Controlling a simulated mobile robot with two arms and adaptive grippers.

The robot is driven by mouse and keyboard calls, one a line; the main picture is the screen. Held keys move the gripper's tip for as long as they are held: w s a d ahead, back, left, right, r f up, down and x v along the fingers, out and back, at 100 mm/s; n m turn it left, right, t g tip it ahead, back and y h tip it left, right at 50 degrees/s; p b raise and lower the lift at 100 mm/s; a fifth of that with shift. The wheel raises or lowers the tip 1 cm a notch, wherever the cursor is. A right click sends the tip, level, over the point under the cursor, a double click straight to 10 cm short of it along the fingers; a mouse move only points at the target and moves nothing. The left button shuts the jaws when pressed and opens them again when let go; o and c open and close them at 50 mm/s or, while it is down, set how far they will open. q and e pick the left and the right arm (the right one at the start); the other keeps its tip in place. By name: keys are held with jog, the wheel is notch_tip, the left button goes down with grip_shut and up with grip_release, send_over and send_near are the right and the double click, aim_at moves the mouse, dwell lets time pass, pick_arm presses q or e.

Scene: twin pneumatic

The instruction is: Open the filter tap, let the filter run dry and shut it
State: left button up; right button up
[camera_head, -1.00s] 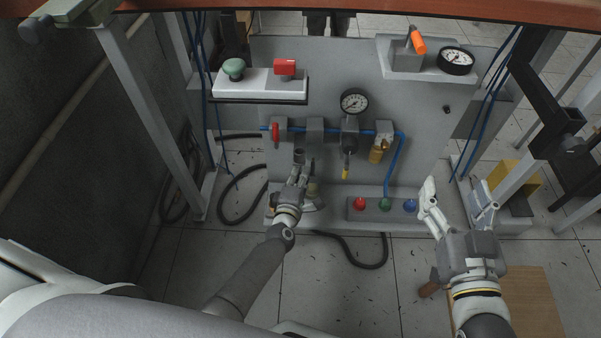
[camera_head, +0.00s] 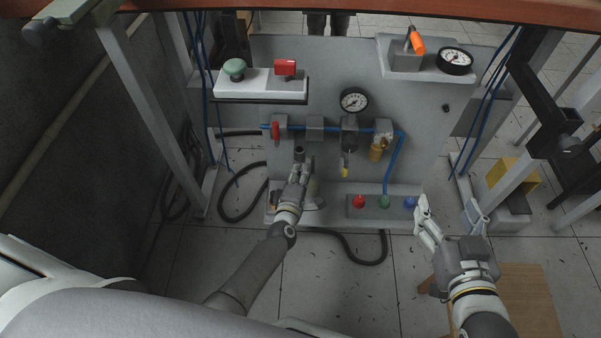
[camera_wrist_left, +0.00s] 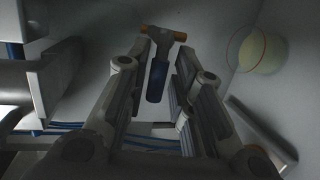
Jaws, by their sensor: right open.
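The filter (camera_head: 348,146) hangs below a round gauge on the grey panel. Its small yellow tap (camera_head: 345,173) points down from the bottom. My left gripper (camera_head: 302,162) is left of the tap in the head view, pointing up the panel. In the left wrist view its fingers (camera_wrist_left: 162,80) are apart. A dark blue cylinder (camera_wrist_left: 157,82) and a T-shaped piece with yellow-brown ends (camera_wrist_left: 163,34) show between and beyond them; contact cannot be told. My right gripper (camera_head: 447,210) is open and empty, in front of the panel's lower right.
A pale cup-like thing (camera_wrist_left: 262,52) with a red ring is right of the fingers in the left wrist view. A red valve handle (camera_head: 275,132), a brass part (camera_head: 378,150) and red, green and blue buttons (camera_head: 384,202) are on the panel. A black hose (camera_head: 350,257) lies on the floor.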

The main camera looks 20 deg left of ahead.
pick_arm(q)
jog(key=shift+o, duration=0.3)
jog(key=shift+w+d+r, duration=0.1)
jog(key=shift+d, duration=0.15)
jog(key=shift+a, duration=0.1)
jog(key=shift+s, duration=0.2)
jog(key=v, duration=1.1)
jog(key=shift+s, duration=0.3)
jog(key=shift+r, duration=0.15)
